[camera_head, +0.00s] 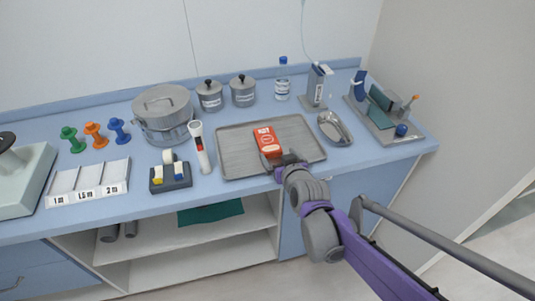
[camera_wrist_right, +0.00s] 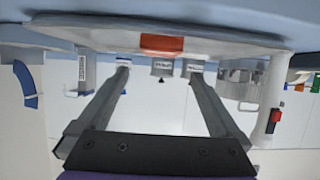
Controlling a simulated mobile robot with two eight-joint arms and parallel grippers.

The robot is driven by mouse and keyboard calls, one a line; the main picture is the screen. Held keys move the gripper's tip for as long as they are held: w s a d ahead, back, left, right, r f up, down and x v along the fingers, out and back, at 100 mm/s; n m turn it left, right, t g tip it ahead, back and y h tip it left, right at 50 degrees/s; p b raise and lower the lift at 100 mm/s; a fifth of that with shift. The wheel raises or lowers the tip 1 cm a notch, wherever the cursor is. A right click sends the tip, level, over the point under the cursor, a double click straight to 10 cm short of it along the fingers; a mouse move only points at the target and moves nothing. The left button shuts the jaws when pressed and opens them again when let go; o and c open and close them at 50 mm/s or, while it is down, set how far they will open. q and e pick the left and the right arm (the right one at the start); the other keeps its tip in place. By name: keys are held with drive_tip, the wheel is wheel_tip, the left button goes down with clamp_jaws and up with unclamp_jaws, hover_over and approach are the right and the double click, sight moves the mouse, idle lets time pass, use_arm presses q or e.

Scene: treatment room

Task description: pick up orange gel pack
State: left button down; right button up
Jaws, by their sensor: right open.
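The right wrist view is upside down. There the tray (camera_wrist_right: 80,28) spans the top, with the orange pack (camera_wrist_right: 161,43) near the middle. The two fingers of my right gripper (camera_wrist_right: 158,68) are spread wide with nothing between them. The pack shows between and beyond the fingertips. My left gripper is not in view.
A white and red flashlight (camera_head: 200,147) and tape dispenser (camera_head: 170,177) stand left of the tray. A metal kidney dish (camera_head: 335,128) is close on its right. Two lidded jars (camera_head: 210,97) (camera_head: 243,92) and a bottle (camera_head: 283,80) stand behind. The tray around the pack is bare.

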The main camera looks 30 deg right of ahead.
sight(269, 144)
drive_tip(key=x, duration=0.5)
drive_tip(key=shift+w+d+f+b, duration=0.1)
drive_tip(key=shift+w+d+b, duration=0.15)
drive_tip(key=shift+w+b, duration=0.1)
drive_tip(key=shift+x, duration=2.7)
drive_tip(key=shift+a+f, duration=0.15)
drive_tip(key=shift+c, duration=0.3)
drive_tip(key=c, duration=1.3)
wheel_tip(269, 144, up, 10)
drive_tip(key=shift+f+p, duration=0.1)
drive_tip(key=shift+p, duration=0.6)
drive_tip(key=shift+c, duration=0.2)
wheel_tip(269, 144, up, 5)
drive_tip(key=p, duration=0.3)
drive_tip(key=shift+p, duration=0.35)
